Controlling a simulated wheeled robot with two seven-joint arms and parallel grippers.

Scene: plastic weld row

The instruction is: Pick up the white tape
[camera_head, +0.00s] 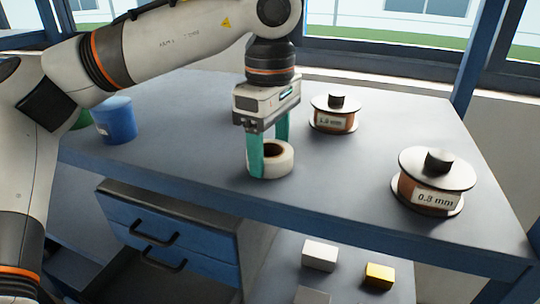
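The white tape (279,164) is a roll lying flat on the grey table, near its front edge, with its dark hole facing up. My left gripper (268,155) points straight down over it. One green finger is in front of the roll's left side and the other is behind the roll. The fingers stand apart with the roll's wall or ring between them. Whether they touch the tape cannot be seen. My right gripper is not in view.
Two wire spools, one at the back (335,121) and one at the right (432,190), stand on the table (190,110). A blue cylinder (116,121) stands at the left. Blue drawers (170,240) and small blocks (320,255) are below. The table's middle left is clear.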

